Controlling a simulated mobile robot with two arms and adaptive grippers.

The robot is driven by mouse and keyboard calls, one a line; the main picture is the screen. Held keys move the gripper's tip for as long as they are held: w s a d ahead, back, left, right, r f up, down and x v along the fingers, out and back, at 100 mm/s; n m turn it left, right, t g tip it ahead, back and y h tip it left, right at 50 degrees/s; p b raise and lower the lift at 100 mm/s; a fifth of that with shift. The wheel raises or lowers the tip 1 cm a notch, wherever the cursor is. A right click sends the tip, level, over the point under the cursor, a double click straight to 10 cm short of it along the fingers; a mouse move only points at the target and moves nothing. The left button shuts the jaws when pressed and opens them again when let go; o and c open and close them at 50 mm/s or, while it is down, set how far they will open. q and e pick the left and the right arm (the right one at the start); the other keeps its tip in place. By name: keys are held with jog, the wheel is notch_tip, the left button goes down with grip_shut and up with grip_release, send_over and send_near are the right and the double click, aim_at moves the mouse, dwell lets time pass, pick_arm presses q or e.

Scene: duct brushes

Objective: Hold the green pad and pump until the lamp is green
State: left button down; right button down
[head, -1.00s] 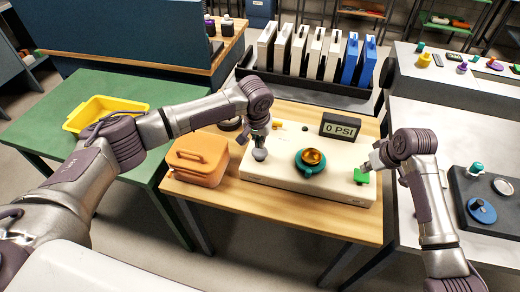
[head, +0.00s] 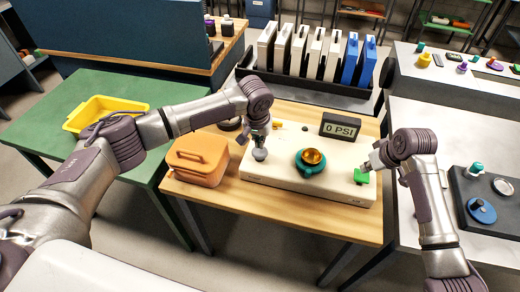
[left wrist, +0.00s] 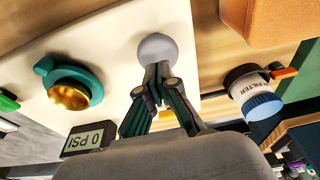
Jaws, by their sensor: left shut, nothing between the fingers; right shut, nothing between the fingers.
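A white box (head: 290,178) lies on the wooden table. The green pad (head: 361,177) is at its right end. My right gripper (head: 369,167) is shut and empty at the pad; I cannot tell if it touches. A grey round knob (head: 260,155) stands at the box's left end. My left gripper (head: 259,145) is shut and empty just above it, fingertips at or touching the knob in the left wrist view (left wrist: 157,48). A teal ring with a gold dome (head: 312,157) sits mid-box. A display (head: 340,127) reads 0 PSI. I cannot identify a lit green lamp.
An orange case (head: 198,158) stands left of the box. A blue-and-white filter jar (left wrist: 252,92) is behind it. A black rack (head: 305,86) of white and blue panels stands at the back. A yellow tray (head: 103,112) lies on the green table.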

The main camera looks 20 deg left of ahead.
aim_at(260, 151)
jog(key=shift+f, duration=0.15)
jog(key=shift+f, duration=1.2)
pick_arm(q)
jog(key=shift+s+f, duration=0.1)
jog(key=shift+f, duration=1.6)
jog(key=shift+r, duration=1.15)
jog(key=shift+f, duration=0.1)
